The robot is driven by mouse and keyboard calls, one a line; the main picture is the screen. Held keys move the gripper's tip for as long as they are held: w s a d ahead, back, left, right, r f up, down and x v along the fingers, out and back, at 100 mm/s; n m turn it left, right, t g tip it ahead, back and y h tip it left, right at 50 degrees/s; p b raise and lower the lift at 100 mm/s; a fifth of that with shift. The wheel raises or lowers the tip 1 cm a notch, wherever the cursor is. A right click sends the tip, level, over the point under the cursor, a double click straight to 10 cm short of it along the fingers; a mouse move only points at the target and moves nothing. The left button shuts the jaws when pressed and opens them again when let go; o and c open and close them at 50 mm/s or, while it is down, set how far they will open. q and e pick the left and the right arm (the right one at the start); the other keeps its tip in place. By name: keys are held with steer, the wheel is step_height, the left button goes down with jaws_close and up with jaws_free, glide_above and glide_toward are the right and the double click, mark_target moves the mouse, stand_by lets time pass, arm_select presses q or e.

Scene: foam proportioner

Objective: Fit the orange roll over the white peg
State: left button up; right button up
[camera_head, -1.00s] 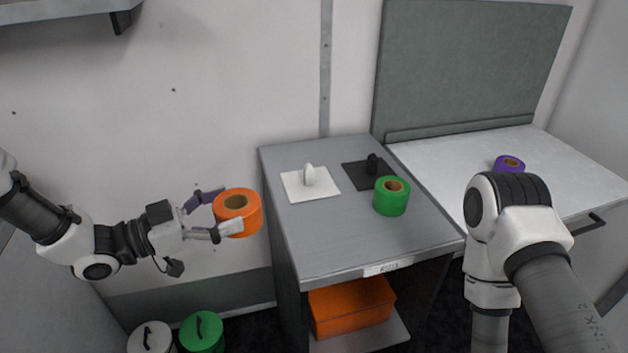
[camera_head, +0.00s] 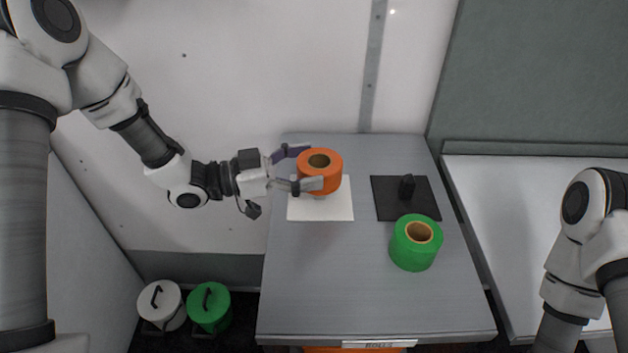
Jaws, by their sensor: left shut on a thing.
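The orange roll (camera_head: 331,164) is held upright, with its hole facing up, between the fingers of my left gripper (camera_head: 306,168). It is over the white square base (camera_head: 335,208) on the grey cabinet top. The white peg on that base is almost wholly hidden behind the roll; a small pale bit shows just under it. I cannot tell whether the peg's tip is inside the roll's hole. My right gripper is out of view; only part of my right arm shows at the right edge.
A black base (camera_head: 420,207) with a black peg (camera_head: 406,187) is to the right of the white one. A green roll (camera_head: 414,248) stands in front of it. The cabinet top (camera_head: 320,285) is clear at the front left. Lidded white (camera_head: 160,306) and green (camera_head: 209,309) buckets are on the floor.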

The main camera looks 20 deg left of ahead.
arm_select(q)
steer(key=f, duration=0.3)
steer(key=shift+w+d+f, duration=0.35)
steer(key=shift+c, duration=0.7)
steer(key=shift+f, duration=0.35)
steer(key=shift+c, duration=0.5)
steer(key=shift+a+r, duration=0.1)
steer(key=shift+a, duration=0.05)
steer(key=shift+s, duration=0.1)
steer(key=o, duration=1.3)
